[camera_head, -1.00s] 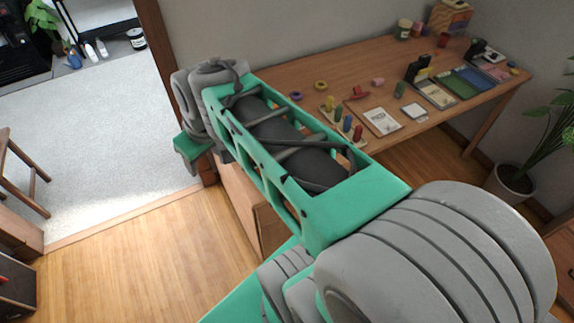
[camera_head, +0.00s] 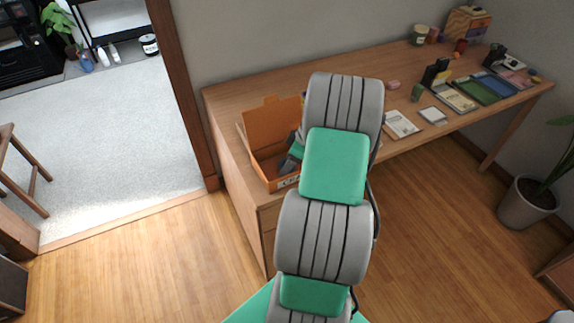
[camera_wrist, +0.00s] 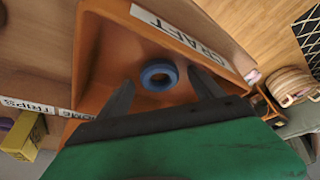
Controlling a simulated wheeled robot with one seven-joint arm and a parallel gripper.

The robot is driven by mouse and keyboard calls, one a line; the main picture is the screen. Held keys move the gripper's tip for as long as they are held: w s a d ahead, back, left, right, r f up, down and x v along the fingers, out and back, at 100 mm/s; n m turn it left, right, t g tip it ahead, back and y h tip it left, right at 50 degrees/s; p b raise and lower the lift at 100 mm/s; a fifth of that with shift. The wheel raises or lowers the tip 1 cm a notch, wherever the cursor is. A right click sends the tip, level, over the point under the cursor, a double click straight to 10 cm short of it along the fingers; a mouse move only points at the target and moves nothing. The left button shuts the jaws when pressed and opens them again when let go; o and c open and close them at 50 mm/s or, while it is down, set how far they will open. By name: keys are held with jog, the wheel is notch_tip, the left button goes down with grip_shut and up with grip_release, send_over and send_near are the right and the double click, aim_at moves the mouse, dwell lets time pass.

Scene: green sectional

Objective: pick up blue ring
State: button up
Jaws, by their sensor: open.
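The blue ring (camera_wrist: 158,66) lies inside the orange box (camera_wrist: 92,58) with a CRAFT label, seen in the wrist view. My gripper (camera_wrist: 160,79) is open, with one dark finger on each side of the ring in the picture. I see no finger clearly touching the ring, and the remaining height is hard to judge. In the head view the open orange box (camera_head: 262,160) stands on the desk's left end. My gripper is partly inside it there, mostly hidden behind my arm. The ring is hidden in that view.
The wooden desk (camera_head: 240,100) holds a notepad (camera_head: 401,124), trays (camera_head: 484,86) and small items to the right. My arm covers the desk's middle. A yellow box (camera_wrist: 22,136) shows beside the orange box. A potted plant (camera_head: 530,200) stands right of the desk.

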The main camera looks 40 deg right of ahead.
jog(key=shift+c, duration=0.6)
jog(key=c, duration=1.3)
